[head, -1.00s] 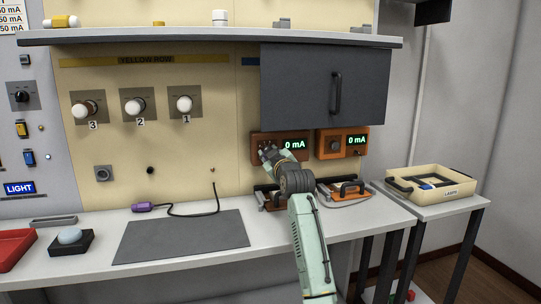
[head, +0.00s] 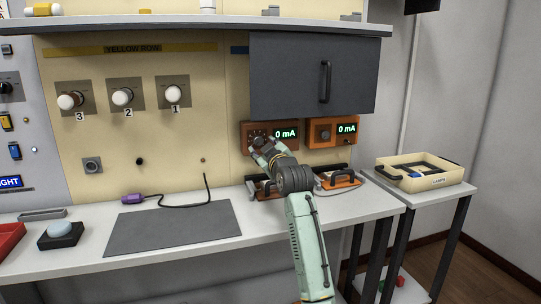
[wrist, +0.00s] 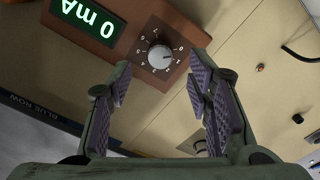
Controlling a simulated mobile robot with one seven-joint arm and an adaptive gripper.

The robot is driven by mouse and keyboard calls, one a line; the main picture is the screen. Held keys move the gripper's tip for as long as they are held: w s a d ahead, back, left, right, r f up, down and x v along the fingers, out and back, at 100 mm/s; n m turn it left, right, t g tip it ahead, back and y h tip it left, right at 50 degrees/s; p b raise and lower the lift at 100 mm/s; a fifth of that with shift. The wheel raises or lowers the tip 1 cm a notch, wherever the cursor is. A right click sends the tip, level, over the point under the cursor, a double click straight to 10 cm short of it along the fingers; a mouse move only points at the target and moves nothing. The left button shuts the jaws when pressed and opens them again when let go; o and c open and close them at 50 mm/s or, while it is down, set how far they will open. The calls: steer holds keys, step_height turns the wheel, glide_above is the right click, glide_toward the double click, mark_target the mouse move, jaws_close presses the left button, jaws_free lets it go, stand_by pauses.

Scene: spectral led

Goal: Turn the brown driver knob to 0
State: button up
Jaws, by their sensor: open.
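The brown driver (head: 291,146) is a reddish-brown box on the beige panel under the grey cabinet. Its green display reads 0 mA. In the wrist view its round silver knob (wrist: 159,56) sits on the brown face, with white numerals around it. A mark on the knob points toward the right of the picture; the exact numeral is too small to tell. My gripper (wrist: 158,82) is open and empty, its two purple-padded fingers on either side of the knob in the picture, apart from it. In the head view my gripper (head: 261,147) covers part of the knob area.
An orange driver (head: 322,132) reading 0 mA stands just right. Orange devices with black handles lie on the bench below (head: 338,179). The grey cabinet (head: 290,75) overhangs above. A grey mat (head: 172,227) and purple-ended cable (head: 133,198) lie left. A cream tray (head: 418,184) stands right.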

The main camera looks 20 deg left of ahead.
steer(key=v, duration=0.7)
steer(key=shift+s+d, duration=0.15)
steer(key=shift+s, duration=0.05)
